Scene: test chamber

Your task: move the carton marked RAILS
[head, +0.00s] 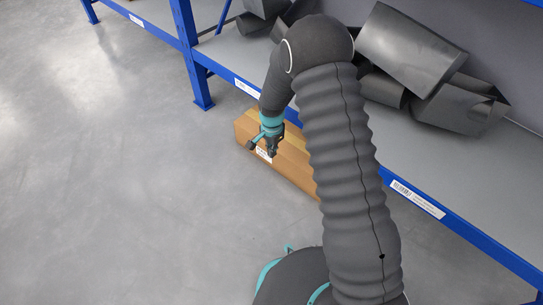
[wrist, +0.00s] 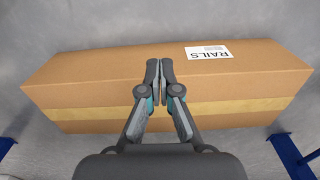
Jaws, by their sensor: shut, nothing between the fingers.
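The carton marked RAILS (wrist: 92,75) is a long brown box on the grey floor, closed with a lighter tape strip along its top. Its white RAILS label (wrist: 208,52) shows upside down in the wrist view. In the head view the carton (head: 297,170) lies beside the blue shelf, partly hidden by my arm. My gripper (wrist: 160,64) is shut and empty, over the middle of the carton in the wrist view. In the head view my gripper (head: 262,148) is in front of the carton's label side. I cannot tell whether the fingertips touch the carton.
A blue-framed shelf (head: 460,222) runs along the right, close behind the carton, with a blue upright (head: 190,55) near its left end. Dark grey pipe-like pieces (head: 410,48) lie on the shelf. The floor (head: 110,180) to the left is clear.

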